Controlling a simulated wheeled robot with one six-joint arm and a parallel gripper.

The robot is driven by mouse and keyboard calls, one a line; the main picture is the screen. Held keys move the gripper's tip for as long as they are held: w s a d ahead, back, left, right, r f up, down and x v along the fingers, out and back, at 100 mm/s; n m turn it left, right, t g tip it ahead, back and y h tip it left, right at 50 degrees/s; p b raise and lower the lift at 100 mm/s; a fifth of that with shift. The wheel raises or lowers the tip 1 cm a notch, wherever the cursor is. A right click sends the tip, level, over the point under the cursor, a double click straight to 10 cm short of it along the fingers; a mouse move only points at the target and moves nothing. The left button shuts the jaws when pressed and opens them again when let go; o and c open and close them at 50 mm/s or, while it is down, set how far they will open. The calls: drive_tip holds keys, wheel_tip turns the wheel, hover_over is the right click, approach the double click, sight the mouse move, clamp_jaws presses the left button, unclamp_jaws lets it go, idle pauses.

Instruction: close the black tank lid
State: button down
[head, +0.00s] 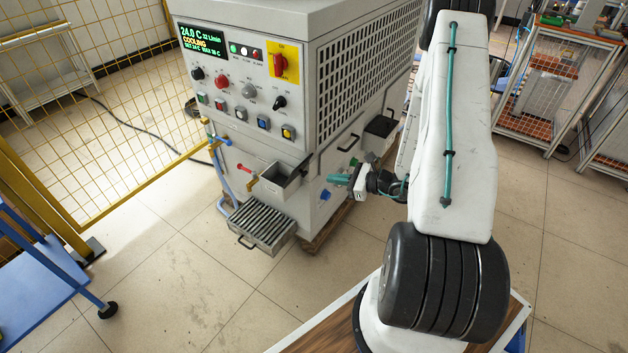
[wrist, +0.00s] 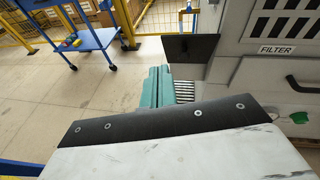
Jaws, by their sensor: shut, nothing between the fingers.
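The black tank lid (wrist: 190,47) shows in the wrist view as a dark flat panel standing upright beside the machine. In the head view the small grey tank (head: 280,179) sticks out from the machine's front, with its top open; the dark upright lid (head: 302,164) shows narrowly at its right side. My gripper (head: 338,179) is to the right of the tank and lid, beside the machine's side face. In the wrist view its teal fingers (wrist: 157,86) are together and empty, just below and left of the lid, apparently apart from it.
A slatted tray (head: 262,225) sits low below the tank. A yellow mesh fence (head: 110,110) and blue cart (head: 35,260) stand left. Floor between them is clear.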

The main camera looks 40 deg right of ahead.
drive_tip(key=s+d+f+m+t+h, duration=0.1)
drive_tip(key=s+d+f+m+h, duration=0.15)
drive_tip(key=f, duration=0.45)
drive_tip(key=w+a+m, duration=0.1)
drive_tip(key=w+a, duration=0.2)
drive_tip(key=w, duration=0.9)
drive_tip(key=shift+w+a+f, duration=0.2)
drive_tip(key=shift+a+f, duration=0.1)
drive_tip(key=shift+a, duration=0.05)
drive_tip(key=shift+d+h, duration=0.1)
drive_tip(key=shift+h, duration=0.15)
